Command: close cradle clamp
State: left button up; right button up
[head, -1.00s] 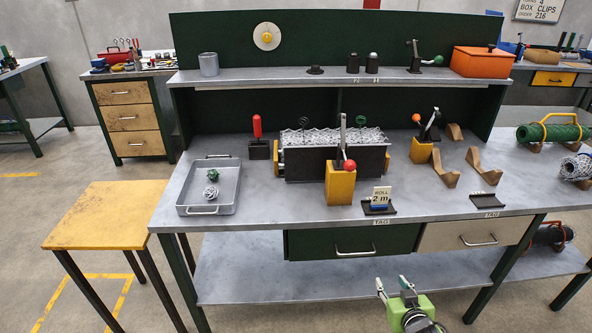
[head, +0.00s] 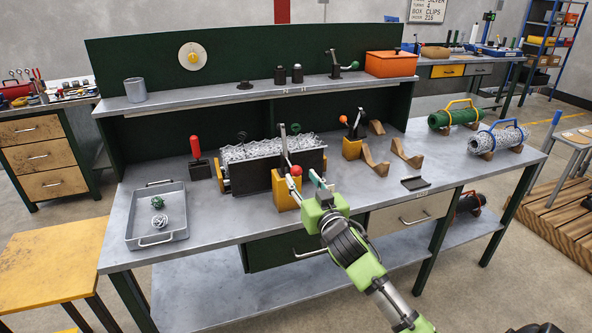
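The cradle is a dark trough (head: 262,180) on the bench with silvery chain-link mesh (head: 252,151) lying along it. At its front right is a clamp on a yellow block (head: 285,196), with a grey upright lever and a red ball knob (head: 296,171). A second clamp with an orange knob (head: 343,119) stands on a yellow block (head: 352,149) behind it. My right gripper (head: 308,179) is close to the right of the red knob. One teal-tipped finger shows apart from the knob and the fingers look spread; contact is unclear. My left gripper is out of view.
A grey tray (head: 131,240) with two small wire balls is at the left. A red-handled tool (head: 197,156) stands beside the trough. Wooden cradles (head: 405,154) and a black holder (head: 414,183) lie to the right. Rolls (head: 497,138) rest at the right end.

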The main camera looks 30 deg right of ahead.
aim_at(299, 174)
jog(key=x, duration=0.5)
jog(key=shift+s, duration=0.1)
grip_shut()
